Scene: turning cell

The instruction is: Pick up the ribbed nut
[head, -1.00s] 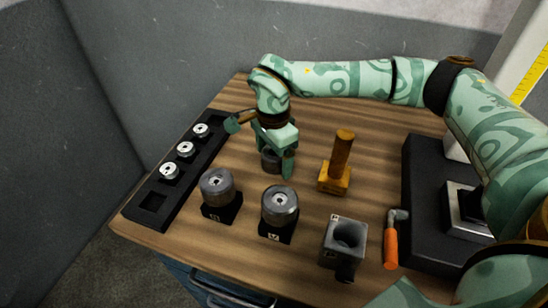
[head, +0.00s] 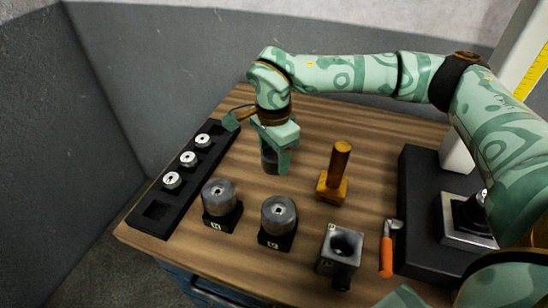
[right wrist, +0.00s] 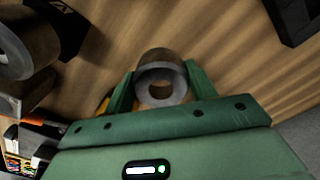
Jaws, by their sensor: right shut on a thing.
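The ribbed nut (head: 269,160), a dark grey ring, is at the back middle of the wooden table in the head view. It also shows in the right wrist view (right wrist: 160,72) as a thick ring with a round hole; I cannot make out ribs. My right gripper (head: 275,163) points down and is shut on it, one finger on each side, as the right wrist view (right wrist: 158,85) shows. Part of the nut is hidden by a finger. I cannot tell whether it touches the table. My left gripper is not in view.
A black rack (head: 155,209) with several small metal pieces lies along the left edge. Two grey cylinders (head: 219,194) (head: 278,213) stand on black bases in front. A brass-coloured stamp (head: 332,186), a grey bored block (head: 339,250) and an orange-handled tool (head: 386,257) are to the right.

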